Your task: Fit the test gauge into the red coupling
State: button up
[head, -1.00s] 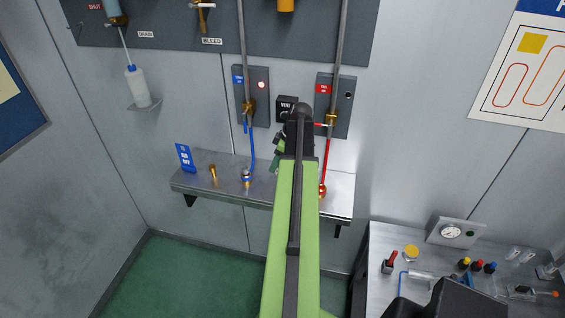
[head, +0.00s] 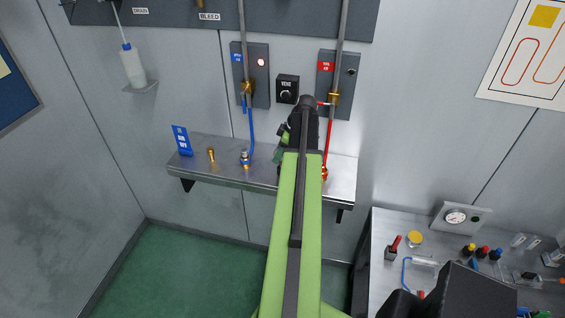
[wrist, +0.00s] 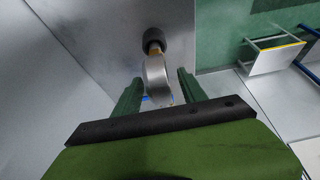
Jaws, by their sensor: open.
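In the wrist view a silver, rounded body on a brass stem, which looks like the test gauge (wrist: 157,78), points up from a dark round seat on a grey metal surface. My gripper (wrist: 160,78) is open, with one green finger on each side of the silver body; contact cannot be told. In the head view my gripper (head: 282,145) shows only partly beside my arm, over the wall shelf, and the gauge is hidden there.
The metal shelf (head: 225,174) also carries a blue sign (head: 182,141), a brass fitting (head: 211,155) and a blue coupling (head: 245,158) with a blue hose. A bench with a panel gauge (head: 456,216) stands right.

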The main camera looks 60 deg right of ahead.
jog(key=shift+w+f, duration=0.1)
jog(key=shift+f, duration=0.1)
jog(key=shift+c, duration=0.3)
grip_shut()
